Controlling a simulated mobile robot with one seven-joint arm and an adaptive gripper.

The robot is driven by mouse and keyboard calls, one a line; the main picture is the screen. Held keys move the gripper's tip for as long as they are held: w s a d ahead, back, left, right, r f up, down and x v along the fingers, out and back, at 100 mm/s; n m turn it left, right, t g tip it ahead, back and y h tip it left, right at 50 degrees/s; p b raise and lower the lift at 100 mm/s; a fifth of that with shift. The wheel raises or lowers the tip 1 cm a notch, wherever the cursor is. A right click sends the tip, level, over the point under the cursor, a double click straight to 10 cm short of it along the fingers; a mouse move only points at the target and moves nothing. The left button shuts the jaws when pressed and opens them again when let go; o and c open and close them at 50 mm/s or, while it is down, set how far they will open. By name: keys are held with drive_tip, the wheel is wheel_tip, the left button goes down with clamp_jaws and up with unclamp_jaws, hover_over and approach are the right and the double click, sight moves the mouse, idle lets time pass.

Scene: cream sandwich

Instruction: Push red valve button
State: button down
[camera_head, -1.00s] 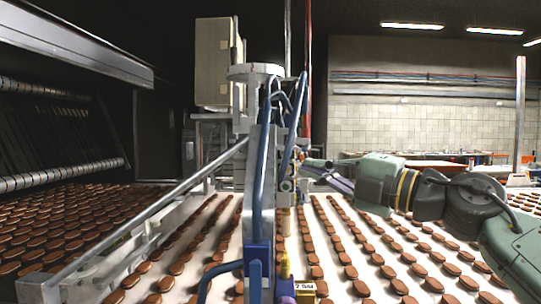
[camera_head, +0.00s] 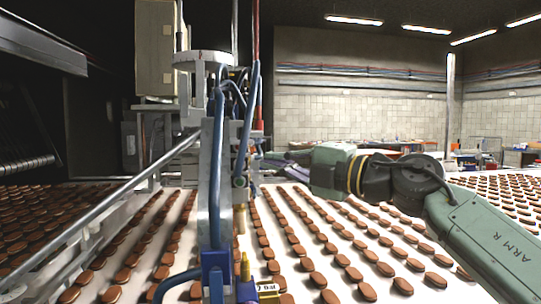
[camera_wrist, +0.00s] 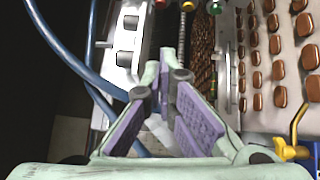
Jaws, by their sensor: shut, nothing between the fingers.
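In the wrist view a small red knob (camera_wrist: 160,4) shows at the top edge, partly cut off. It may be the red valve button. A yellow knob (camera_wrist: 188,5) and a green knob (camera_wrist: 213,7) sit to its right in a row. My gripper (camera_wrist: 160,68), with green fingers and purple pads, is shut and empty below these knobs, apart from them in the picture. In the head view my gripper (camera_head: 276,162) is beside the upright machine column (camera_head: 213,175), pointing left. I cannot make out the red button there.
Blue hoses (camera_head: 248,115) run along the column close to my gripper. Rows of chocolate-coated sandwiches lie on the white conveyor (camera_head: 300,285) below. A slanted metal rail (camera_head: 110,200) is at left. In the wrist view a yellow lever (camera_wrist: 296,130) is at lower right.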

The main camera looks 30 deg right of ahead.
sight(239, 147)
drive_tip(key=p+x, duration=0.1)
drive_tip(key=x, duration=0.2)
drive_tip(key=d+p+x, duration=0.1)
drive_tip(key=x, duration=0.3)
drive_tip(key=w+d+p+x, duration=0.1)
drive_tip(key=p+x, duration=0.1)
drive_tip(key=x, duration=0.1)
drive_tip(key=shift+w+a+r, duration=0.15)
drive_tip(key=shift+r, duration=0.1)
drive_tip(key=shift+w+f, duration=0.15)
drive_tip(key=shift+w, duration=0.3)
drive_tip(key=shift+s+d, duration=0.15)
drive_tip(key=shift+d, duration=0.1)
